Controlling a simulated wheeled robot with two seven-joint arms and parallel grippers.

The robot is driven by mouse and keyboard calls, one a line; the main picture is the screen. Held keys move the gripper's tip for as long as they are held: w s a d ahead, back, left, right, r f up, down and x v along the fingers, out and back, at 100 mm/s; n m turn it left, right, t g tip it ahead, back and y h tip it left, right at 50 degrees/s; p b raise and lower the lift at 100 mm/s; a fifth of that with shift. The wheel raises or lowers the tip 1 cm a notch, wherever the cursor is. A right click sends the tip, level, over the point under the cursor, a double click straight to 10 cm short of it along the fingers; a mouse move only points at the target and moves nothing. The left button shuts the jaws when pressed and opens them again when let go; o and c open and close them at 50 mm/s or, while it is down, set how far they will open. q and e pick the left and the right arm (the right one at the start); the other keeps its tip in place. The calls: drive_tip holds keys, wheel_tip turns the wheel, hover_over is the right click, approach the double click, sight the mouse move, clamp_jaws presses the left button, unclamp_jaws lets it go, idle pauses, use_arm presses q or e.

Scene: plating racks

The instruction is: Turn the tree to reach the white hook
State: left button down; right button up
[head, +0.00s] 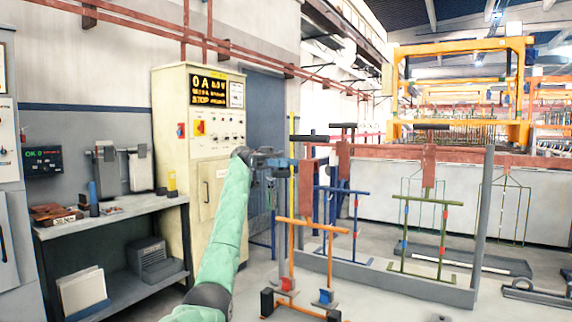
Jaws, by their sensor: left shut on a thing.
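My left gripper (291,164) is shut beside a slim yellow upright (292,130); its fingertips are small and partly merge with the posts behind. It appears to hold part of the tree, but I cannot tell which part. Below it stands an orange rack frame (312,225) with red and blue blocks low down and dark ends at its foot. A blue rack frame (343,192) is just behind to the right. I cannot make out a white hook. My right gripper is out of view.
A green rack frame (422,201) stands farther right by a grey post (482,220) and low rail. A cream control cabinet (213,90) and a grey workbench (150,207) are at left. Orange gantry frames (460,48) are at the back. Floor at lower right is mostly clear.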

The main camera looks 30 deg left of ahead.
use_arm(q)
drive_tip(key=shift+a+r, duration=0.1)
drive_tip(key=shift+r, duration=0.15)
drive_tip(key=c, duration=1.2)
unclamp_jaws()
drive_tip(key=shift+c, duration=0.2)
drive_tip(key=shift+o, duration=0.9)
drive_tip(key=shift+f, duration=0.2)
drive_tip(key=w+a, duration=0.1)
drive_tip(key=a, duration=0.6)
drive_tip(key=shift+w+a, duration=0.2)
drive_tip(key=shift+a, duration=0.15)
